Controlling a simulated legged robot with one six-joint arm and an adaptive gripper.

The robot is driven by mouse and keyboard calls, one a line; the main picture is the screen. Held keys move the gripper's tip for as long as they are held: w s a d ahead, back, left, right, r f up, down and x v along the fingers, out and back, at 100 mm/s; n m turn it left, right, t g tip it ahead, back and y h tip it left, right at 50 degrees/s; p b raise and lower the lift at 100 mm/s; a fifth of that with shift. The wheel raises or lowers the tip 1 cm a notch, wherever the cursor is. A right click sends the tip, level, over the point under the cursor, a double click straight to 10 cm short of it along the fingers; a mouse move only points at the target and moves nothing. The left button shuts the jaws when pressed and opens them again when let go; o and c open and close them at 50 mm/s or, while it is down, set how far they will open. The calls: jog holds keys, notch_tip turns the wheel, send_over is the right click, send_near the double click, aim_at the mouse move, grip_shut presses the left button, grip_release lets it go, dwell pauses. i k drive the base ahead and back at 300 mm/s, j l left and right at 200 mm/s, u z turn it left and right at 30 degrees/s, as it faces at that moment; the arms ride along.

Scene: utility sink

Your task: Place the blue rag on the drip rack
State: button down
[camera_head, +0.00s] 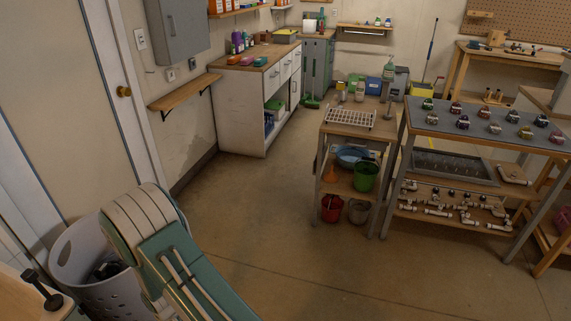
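A white wire rack (350,118), which looks like the drip rack, stands on the wooden top of a small cart right of centre. It appears empty. I cannot make out a blue rag anywhere. A blue basin (350,156) sits on the cart's middle shelf below the rack. A grey laundry basket (78,262) at the lower left holds something dark that I cannot identify. My teal and cream arm rises from the bottom edge beside the basket and covers part of it. My gripper is not in view.
A workbench (425,124) with several small valve-like parts stands close to the cart's right. A cabinet with drawers (262,92) lines the back left wall, and a wooden wall shelf (188,92) juts out nearer. The middle floor (255,200) is clear.

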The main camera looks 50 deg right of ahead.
aim_at(351, 117)
jog(key=i+l+z, duration=0.1)
jog(key=z, duration=0.35)
jog(key=l+z, duration=0.1)
jog(key=z, duration=0.35)
jog(key=i+z, duration=0.15)
jog(key=z, duration=0.25)
jog(key=i+z, duration=0.3)
jog(key=z, duration=0.15)
jog(key=i+j+z, duration=0.15)
jog(key=i+z, duration=0.15)
jog(key=z, duration=0.15)
jog(key=i+j+z, duration=0.2)
jog(key=z, duration=0.2)
jog(key=i, duration=0.05)
